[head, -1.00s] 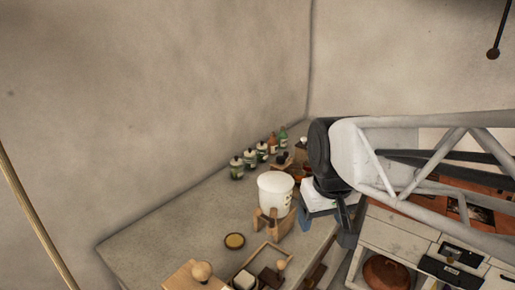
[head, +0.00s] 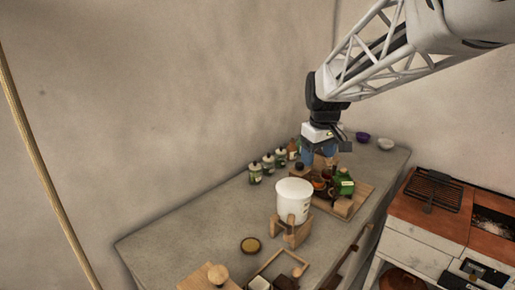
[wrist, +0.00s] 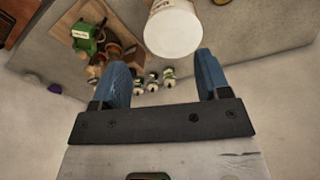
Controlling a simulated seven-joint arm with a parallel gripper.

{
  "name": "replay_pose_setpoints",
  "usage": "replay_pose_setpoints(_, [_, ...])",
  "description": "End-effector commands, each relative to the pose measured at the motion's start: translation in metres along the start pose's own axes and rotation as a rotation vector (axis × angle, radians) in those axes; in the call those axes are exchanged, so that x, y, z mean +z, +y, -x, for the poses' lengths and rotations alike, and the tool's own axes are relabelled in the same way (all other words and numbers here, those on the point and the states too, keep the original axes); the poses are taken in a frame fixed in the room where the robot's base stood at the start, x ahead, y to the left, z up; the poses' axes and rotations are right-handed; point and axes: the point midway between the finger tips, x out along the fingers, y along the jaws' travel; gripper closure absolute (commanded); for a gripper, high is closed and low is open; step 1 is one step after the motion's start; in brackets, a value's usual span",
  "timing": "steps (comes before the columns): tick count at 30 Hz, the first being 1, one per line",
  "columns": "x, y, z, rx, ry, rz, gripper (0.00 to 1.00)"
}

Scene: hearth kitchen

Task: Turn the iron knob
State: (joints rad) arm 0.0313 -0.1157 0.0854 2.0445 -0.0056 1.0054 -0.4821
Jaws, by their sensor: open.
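My gripper (head: 319,158) hangs over the back of the counter, above the wooden board with bottles. In the wrist view its two blue fingers (wrist: 162,66) are wide apart with nothing held between them. I cannot clearly make out the iron knob. The stove (head: 433,215) stands at the right of the head view, away from my gripper. Its pale front carries dark metal fittings (head: 484,272) near the bottom right edge, too small to tell whether one is the knob.
A white tub (head: 293,197) on a wooden stand is near my gripper. A green container (head: 344,184) sits on the wooden board (head: 358,203). Several jars line the wall. A purple bowl (head: 362,137) and a white bowl (head: 386,144) are behind.

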Motion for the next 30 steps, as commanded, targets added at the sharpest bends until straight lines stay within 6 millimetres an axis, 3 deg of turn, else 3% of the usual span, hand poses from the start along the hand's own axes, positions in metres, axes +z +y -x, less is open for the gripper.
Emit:
replay_pose_setpoints(17, [-0.119, 0.071, -0.05, -0.029, -0.041, 0.207, 0.31])
replay_pose_setpoints(30, [-0.201, 0.121, -0.109, -0.056, -0.067, 0.366, 0.31])
